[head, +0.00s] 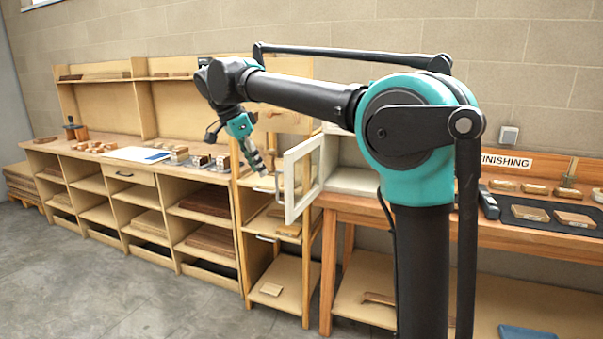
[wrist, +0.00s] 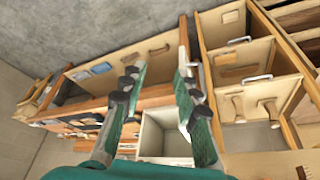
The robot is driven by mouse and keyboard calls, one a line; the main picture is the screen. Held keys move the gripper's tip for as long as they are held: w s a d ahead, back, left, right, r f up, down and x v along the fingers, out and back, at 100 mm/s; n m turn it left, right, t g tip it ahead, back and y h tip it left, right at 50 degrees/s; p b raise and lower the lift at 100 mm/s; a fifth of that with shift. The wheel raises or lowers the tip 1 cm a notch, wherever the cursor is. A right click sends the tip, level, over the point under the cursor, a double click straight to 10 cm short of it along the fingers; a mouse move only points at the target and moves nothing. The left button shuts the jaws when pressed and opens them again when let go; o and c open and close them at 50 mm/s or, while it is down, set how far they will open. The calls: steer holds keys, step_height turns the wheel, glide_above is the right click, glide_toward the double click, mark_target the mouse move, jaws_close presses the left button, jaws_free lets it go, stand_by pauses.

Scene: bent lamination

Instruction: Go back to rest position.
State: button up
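My gripper (head: 262,168) hangs from my raised arm in the head view, pointing down in front of the wooden shelving and left of a small white cabinet (head: 350,180). In the wrist view my gripper (wrist: 160,78) has its two teal and dark fingers spread apart, with nothing held between them. The white cabinet (wrist: 164,134) shows beyond the gap. The cabinet's glazed door (head: 301,178) stands open in the head view, close to the right of my gripper; I cannot tell whether they touch.
A long wooden shelf bench (head: 150,195) runs along the left wall, with small blocks and a white sheet (head: 135,154) on top. A finishing bench (head: 535,235) with a dark mat and wood pieces stands at right. The grey floor (head: 90,290) at front left is clear.

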steer(key=s+d+f+n+y, duration=0.1)
steer(key=s+d+f+n, duration=0.15)
steer(key=d+f, duration=0.7)
steer(key=s+d+f+n+y, duration=0.1)
steer(key=d+f+n+y, duration=0.15)
steer(key=d+f, duration=0.65)
steer(key=s+d+f+n+t, duration=0.1)
steer(key=s+d+f+n, duration=0.2)
steer(key=s+d+f, duration=0.3)
steer(key=s+d+f+n, duration=0.3)
steer(key=s+d+f, duration=0.4)
steer(key=s+f, duration=0.4)
steer(key=shift+t, duration=0.4)
